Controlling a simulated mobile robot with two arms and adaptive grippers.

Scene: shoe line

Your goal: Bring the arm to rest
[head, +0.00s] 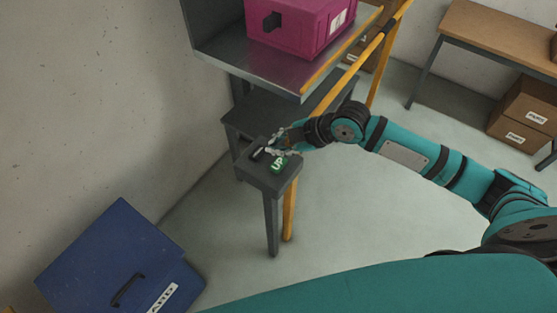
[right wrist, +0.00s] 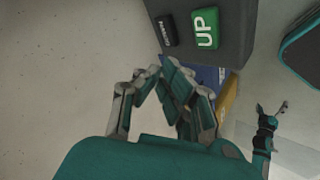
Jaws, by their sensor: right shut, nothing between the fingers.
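My right arm (head: 398,150) reaches in from the right in the head view. Its gripper (head: 270,148) is shut and empty, close to a grey button box on a post (head: 268,178). The box carries a green UP button (head: 278,164) and a black button (head: 257,154). In the right wrist view, the right gripper (right wrist: 150,74) has its fingertips together, beside the box with the UP button (right wrist: 205,28) and the black button (right wrist: 166,30). A small teal arm end, apparently my left gripper (right wrist: 269,116), shows at the right there; its jaw state is unclear.
A magenta crate (head: 300,25) stands on a metal platform (head: 240,60) with yellow rails (head: 376,60) behind the button box. A blue box (head: 110,255) is at the lower left. A wooden table (head: 490,30) and cardboard boxes (head: 520,115) are at the right. Floor between is clear.

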